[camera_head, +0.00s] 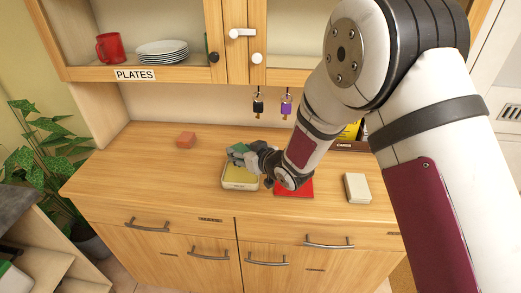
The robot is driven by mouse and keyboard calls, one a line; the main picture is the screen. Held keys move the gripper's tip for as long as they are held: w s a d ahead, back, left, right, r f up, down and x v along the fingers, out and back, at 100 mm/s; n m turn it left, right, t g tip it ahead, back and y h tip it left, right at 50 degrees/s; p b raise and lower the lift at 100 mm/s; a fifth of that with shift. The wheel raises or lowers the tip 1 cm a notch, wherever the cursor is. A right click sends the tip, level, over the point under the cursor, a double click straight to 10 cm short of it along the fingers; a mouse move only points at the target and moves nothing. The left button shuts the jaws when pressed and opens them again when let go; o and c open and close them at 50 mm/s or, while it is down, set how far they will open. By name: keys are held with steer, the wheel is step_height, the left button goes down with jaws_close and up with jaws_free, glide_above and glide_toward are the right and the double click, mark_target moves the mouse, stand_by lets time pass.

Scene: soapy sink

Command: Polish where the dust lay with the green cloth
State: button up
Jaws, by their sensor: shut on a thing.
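My gripper (246,157) reaches down over the counter from the right and is shut on the green cloth (236,149). The cloth is a small folded grey-green piece. It sits over the back part of a shallow pale tray (239,188) with a yellow inside. I cannot tell whether the cloth touches the tray. I see no clear dust on the wooden counter (130,165); part of the surface is hidden behind my arm.
A red flat item (303,187) lies right of the tray, partly under my arm. A pale block (357,188) lies further right. A reddish-brown block (186,139) is at the back left. Keys (258,106) hang above. The left counter is clear.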

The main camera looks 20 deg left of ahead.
mark_target(244, 176)
steer(key=shift+f+b, duration=0.7)
steer(key=shift+f, duration=1.95)
steer(key=shift+d+f+b, duration=0.15)
steer(key=shift+f+b, duration=0.2)
steer(key=shift+f, duration=0.3)
stand_by(0.4)
steer(key=shift+r+p, duration=1.05)
steer(key=shift+r, duration=2.55)
